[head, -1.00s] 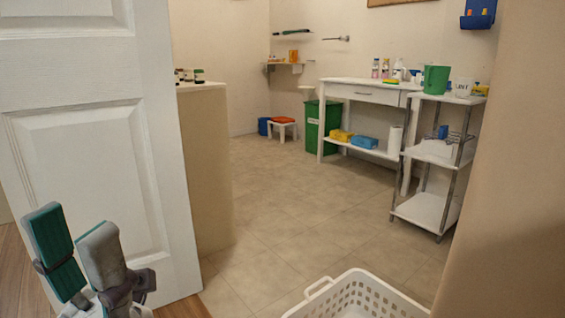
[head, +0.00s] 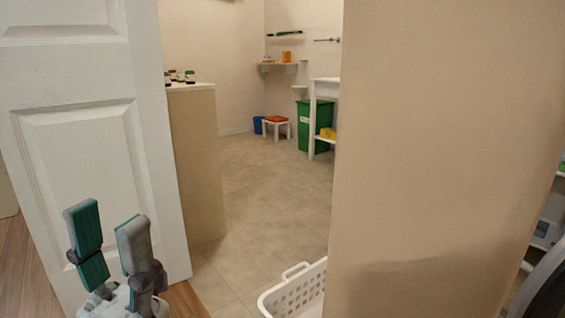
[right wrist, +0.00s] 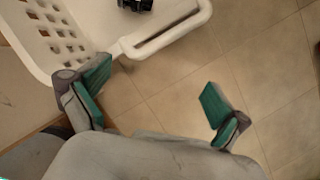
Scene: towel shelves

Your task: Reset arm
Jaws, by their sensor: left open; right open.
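My left gripper (head: 107,221) is open and empty at the lower left of the head view, in front of the white door. My right gripper (right wrist: 155,98) is open in the right wrist view, with its teal-padded fingers wide apart and only tiled floor showing between them. Its left finger is close to the rim of a white basket (right wrist: 165,36); I cannot tell if they touch. The basket also shows in the head view (head: 293,294), partly hidden by the wall edge. A dark object (right wrist: 135,5) is inside it, cut off by the frame.
A white door (head: 85,150) stands at the left. A beige wall (head: 440,150) fills the right. Between them is open tiled floor (head: 270,190). Farther back are a beige counter (head: 197,170), a green bin (head: 313,125) and a small stool (head: 277,124).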

